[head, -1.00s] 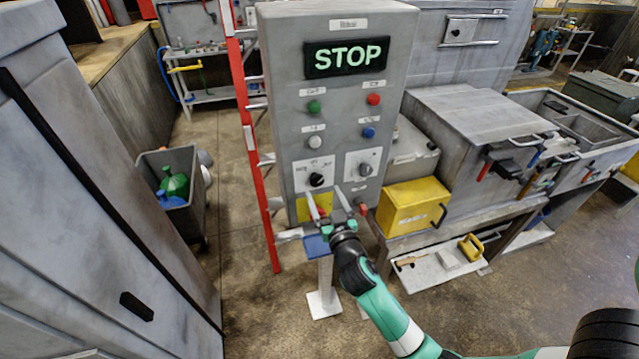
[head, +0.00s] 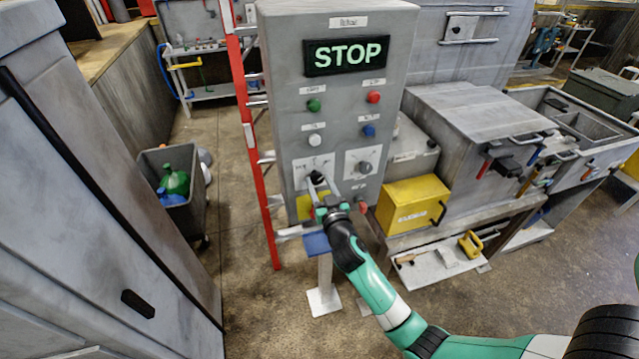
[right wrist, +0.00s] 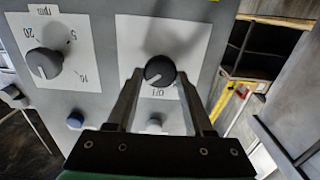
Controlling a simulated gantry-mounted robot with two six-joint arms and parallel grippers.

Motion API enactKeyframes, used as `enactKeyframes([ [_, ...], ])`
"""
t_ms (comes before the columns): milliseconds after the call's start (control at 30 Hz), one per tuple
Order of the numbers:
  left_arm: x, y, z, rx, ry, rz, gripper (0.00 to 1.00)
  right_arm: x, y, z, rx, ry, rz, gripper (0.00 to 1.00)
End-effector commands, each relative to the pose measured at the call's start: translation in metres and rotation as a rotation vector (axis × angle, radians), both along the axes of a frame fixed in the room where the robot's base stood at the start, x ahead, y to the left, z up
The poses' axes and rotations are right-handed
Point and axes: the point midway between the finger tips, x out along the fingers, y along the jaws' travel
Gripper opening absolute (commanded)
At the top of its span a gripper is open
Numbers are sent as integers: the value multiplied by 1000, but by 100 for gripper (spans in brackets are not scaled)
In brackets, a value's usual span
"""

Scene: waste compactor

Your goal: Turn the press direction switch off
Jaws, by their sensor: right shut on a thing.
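The control panel (head: 345,110) is a grey upright box with a lit STOP display (head: 346,55). On its lower left a dark rotary switch (head: 316,177) sits on a white label plate. My right gripper (head: 320,188) is at this switch, its fingers partly covering it. In the right wrist view the switch (right wrist: 160,71) lies between the gripper's two fingertips (right wrist: 160,78), which are shut on it. Its white pointer mark faces lower left there, and OFF is printed just below the knob. My left gripper is not in view.
A second grey knob (head: 365,168) with a number scale is right of the switch. Green (head: 314,105), red (head: 374,97), white and blue buttons are above. A red ladder (head: 247,130) stands left of the panel, and a yellow box (head: 412,203) is at its right.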

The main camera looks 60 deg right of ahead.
Motion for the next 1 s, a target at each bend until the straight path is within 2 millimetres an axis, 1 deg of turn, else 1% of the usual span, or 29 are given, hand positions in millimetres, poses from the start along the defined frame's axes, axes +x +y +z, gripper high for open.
enactKeyframes([
  [267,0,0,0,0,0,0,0,0,0,0,-11,10,0,0],
  [467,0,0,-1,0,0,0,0,0,1,0,-59,62,1,0],
  [667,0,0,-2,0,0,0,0,1,1,0,-153,163,1,0],
  [1000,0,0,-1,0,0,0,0,2,2,0,-359,385,1,0],
])
